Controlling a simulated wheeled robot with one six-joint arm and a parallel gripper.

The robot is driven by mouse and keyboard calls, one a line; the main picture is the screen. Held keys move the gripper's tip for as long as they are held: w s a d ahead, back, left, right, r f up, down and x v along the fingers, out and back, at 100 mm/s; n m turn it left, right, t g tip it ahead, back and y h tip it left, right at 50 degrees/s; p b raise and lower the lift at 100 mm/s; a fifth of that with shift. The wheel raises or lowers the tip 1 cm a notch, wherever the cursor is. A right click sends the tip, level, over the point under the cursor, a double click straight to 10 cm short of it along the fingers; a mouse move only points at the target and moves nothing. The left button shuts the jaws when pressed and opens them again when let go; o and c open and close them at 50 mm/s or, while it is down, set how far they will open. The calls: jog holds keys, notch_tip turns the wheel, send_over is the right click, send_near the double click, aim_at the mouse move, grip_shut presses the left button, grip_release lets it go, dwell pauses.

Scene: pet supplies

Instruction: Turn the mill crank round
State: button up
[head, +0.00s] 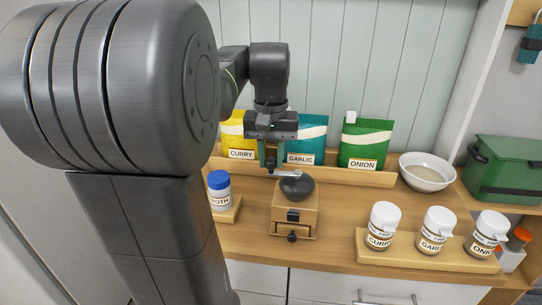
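The mill (295,212) is a small wooden box with a dark domed top and a small drawer with a dark knob. It stands upright on the counter in the middle of the head view. Its pale metal crank (286,174) lies across above the dome and points left. My gripper (270,163) points down at the crank's left end, with its fingertips around or just beside that end.
Curry (237,142), garlic (306,143) and onion (364,146) packets stand on a shelf behind. A blue-capped jar (219,190) is left of the mill. White-lidded jars (436,232) stand on a wooden rack at right. A bowl (427,172) and a green box (505,168) are further right.

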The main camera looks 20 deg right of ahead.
grip_shut()
jog(key=w+d+m+p, duration=0.3)
jog(key=d+m+p, duration=0.3)
jog(key=m, duration=0.8)
jog(key=shift+w+p, duration=0.25)
jog(key=shift+p, duration=1.25)
jog(key=shift+d, duration=0.15)
jog(key=o, duration=0.7)
grip_release()
